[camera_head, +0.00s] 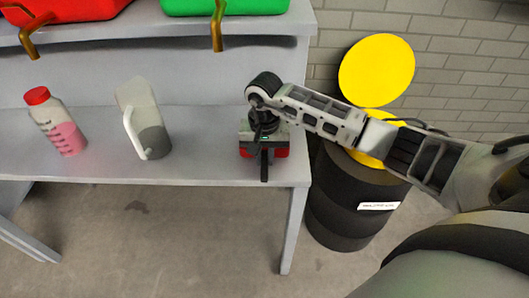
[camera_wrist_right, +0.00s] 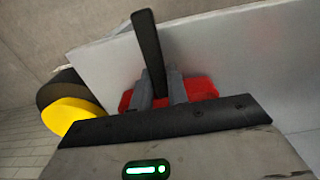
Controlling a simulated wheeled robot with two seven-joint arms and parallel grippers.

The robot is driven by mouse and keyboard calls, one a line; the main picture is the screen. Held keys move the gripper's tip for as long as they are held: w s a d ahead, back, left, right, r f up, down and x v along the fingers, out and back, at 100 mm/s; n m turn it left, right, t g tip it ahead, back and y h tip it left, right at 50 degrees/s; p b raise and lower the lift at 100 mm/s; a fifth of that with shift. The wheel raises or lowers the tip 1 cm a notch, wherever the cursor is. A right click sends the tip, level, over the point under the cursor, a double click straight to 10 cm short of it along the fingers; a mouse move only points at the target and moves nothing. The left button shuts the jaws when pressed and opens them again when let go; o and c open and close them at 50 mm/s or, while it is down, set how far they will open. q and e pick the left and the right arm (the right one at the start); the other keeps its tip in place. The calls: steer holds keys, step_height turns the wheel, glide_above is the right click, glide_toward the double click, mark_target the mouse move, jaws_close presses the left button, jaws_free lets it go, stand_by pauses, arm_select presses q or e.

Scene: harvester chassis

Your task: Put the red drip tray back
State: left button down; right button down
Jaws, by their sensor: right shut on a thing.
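The red drip tray (camera_head: 282,152) is at the right end of the grey bench's lower shelf, mostly covered by my right gripper (camera_head: 264,158) in the head view. In the right wrist view the red tray (camera_wrist_right: 202,89) shows on both sides of the grey fingers of my right gripper (camera_wrist_right: 161,85). The fingers are shut on a black upright part (camera_wrist_right: 148,48) that appears to be the tray's handle. I cannot tell whether the tray touches the shelf. My left gripper is not in view.
A bottle of pink liquid (camera_head: 66,135) and a grey jug (camera_head: 152,130) stand left on the lower shelf (camera_head: 210,155). Red and green cans (camera_head: 225,6) stand above. A black barrel (camera_head: 338,205) with a yellow lid (camera_head: 376,70) stands beside the bench's right end.

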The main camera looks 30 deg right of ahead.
steer(key=shift+f, duration=0.1)
steer(key=shift+f, duration=0.15)
steer(key=c, duration=1.4)
jaws_free()
steer(key=shift+o, duration=0.2)
